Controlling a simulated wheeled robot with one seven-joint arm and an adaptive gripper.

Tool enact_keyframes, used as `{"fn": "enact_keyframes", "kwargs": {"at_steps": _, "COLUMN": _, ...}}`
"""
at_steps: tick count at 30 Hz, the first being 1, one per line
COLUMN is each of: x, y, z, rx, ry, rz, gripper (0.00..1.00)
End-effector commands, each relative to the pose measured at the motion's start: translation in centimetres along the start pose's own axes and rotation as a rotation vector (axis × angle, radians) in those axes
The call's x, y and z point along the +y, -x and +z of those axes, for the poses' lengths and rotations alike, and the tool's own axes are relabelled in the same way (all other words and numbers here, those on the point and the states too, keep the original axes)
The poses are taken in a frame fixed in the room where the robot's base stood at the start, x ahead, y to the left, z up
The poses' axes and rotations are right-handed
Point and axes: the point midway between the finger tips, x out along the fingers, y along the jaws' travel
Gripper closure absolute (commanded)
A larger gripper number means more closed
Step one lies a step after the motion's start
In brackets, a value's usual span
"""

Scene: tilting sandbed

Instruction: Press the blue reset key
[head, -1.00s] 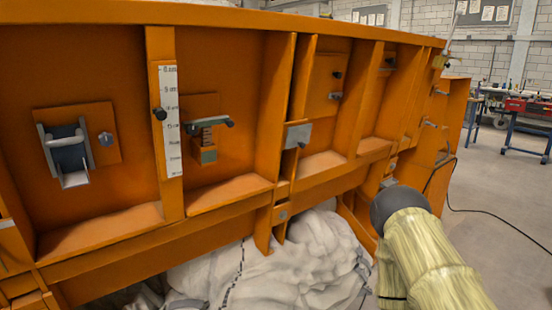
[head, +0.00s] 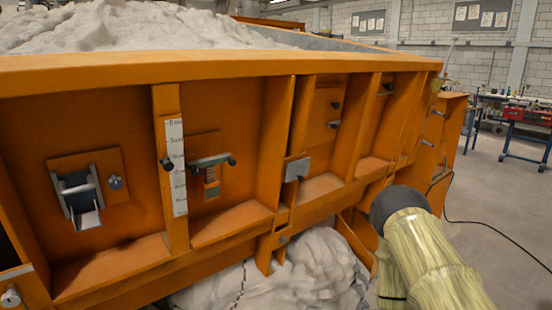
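The orange side of the sandbed (head: 235,72) fills most of the picture. On it are a grey latch-like fitting (head: 78,198) at left, a dark handle on a small block (head: 211,162) near the middle, and a grey plate with a dark knob (head: 298,168). My arm shows at the lower right, in front of the sandbed's right part. My gripper is not in view.
White sand (head: 140,27) lies in the bed's top. A white scale strip (head: 175,165) is on an upright rib. White bulky material (head: 310,275) lies beneath. Clear floor (head: 500,210) and a black cable are at right, with workbenches behind.

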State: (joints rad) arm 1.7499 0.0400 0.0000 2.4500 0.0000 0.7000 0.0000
Motion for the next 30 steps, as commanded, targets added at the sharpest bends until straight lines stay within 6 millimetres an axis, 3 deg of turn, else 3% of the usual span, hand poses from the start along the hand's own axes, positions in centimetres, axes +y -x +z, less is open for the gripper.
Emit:
{"fn": "enact_keyframes", "kwargs": {"at_steps": 1, "x": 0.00, "y": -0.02, "z": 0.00, "rx": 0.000, "ry": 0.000, "rz": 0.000, "gripper": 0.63}}
{"fn": "enact_keyframes", "kwargs": {"at_steps": 7, "x": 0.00, "y": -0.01, "z": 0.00, "rx": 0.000, "ry": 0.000, "rz": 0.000, "gripper": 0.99}}
{"fn": "enact_keyframes", "kwargs": {"at_steps": 30, "x": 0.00, "y": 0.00, "z": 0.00, "rx": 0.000, "ry": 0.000, "rz": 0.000, "gripper": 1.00}}
